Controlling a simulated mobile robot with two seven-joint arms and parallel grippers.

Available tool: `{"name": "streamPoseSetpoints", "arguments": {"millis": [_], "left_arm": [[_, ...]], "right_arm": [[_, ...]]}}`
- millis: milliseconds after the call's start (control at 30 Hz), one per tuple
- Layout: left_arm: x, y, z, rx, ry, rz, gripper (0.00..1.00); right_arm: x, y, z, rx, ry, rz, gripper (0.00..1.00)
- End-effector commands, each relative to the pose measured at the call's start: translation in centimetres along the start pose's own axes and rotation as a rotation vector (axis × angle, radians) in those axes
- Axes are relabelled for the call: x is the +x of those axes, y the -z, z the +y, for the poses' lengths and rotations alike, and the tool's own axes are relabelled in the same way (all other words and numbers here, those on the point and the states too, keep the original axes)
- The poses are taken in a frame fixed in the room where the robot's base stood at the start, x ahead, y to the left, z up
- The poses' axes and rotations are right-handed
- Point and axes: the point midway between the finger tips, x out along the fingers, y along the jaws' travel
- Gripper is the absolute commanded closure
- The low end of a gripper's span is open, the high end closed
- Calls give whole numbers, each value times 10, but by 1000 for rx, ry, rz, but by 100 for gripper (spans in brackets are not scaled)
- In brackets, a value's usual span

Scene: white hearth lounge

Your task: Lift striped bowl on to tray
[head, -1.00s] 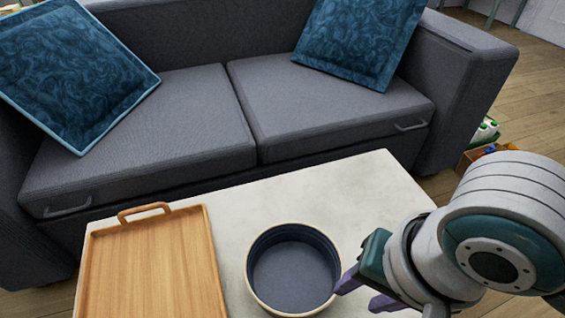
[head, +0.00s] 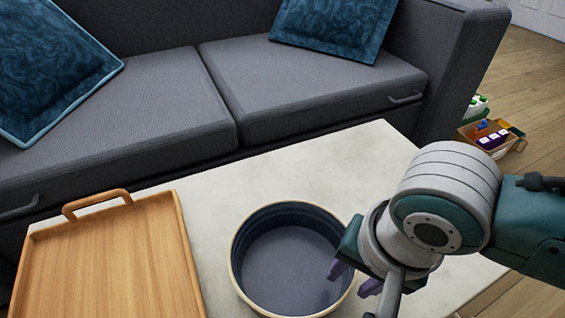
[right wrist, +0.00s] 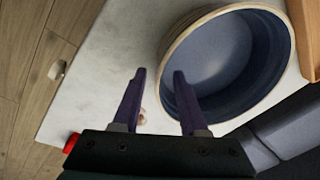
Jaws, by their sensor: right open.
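The bowl (head: 285,255) stands upright on the pale table, dark blue inside with a cream rim. In the right wrist view the bowl (right wrist: 225,50) shows light bands on its outer wall. The wooden tray (head: 110,262) with a loop handle lies to its left, apart from it, and its edge shows in the right wrist view (right wrist: 303,38). My right gripper (head: 352,279) is open at the bowl's right rim. In the right wrist view (right wrist: 160,72) one finger overlaps the bowl's inside and the other is outside; contact cannot be told. My left gripper is out of view.
The pale table (head: 330,165) has free room behind the bowl and a narrow gap between bowl and tray. A grey sofa (head: 310,85) with blue cushions stands close behind. A box of small items (head: 487,135) sits on the floor at right.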

Motion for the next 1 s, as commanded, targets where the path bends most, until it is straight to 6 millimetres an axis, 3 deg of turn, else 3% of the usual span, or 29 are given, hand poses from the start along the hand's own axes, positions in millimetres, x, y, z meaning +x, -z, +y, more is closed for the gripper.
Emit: {"name": "streamPoseSetpoints", "arguments": {"millis": [33,100,367,733,1000], "left_arm": [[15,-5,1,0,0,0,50],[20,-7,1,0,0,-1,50],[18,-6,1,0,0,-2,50],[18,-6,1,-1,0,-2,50],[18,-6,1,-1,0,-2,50]], "right_arm": [[17,0,1,0,0,0,57],[24,0,0,0,0,0,57],[23,0,0,0,0,0,58],[23,0,0,0,0,0,100],[23,0,0,-1,1,0,100]]}}
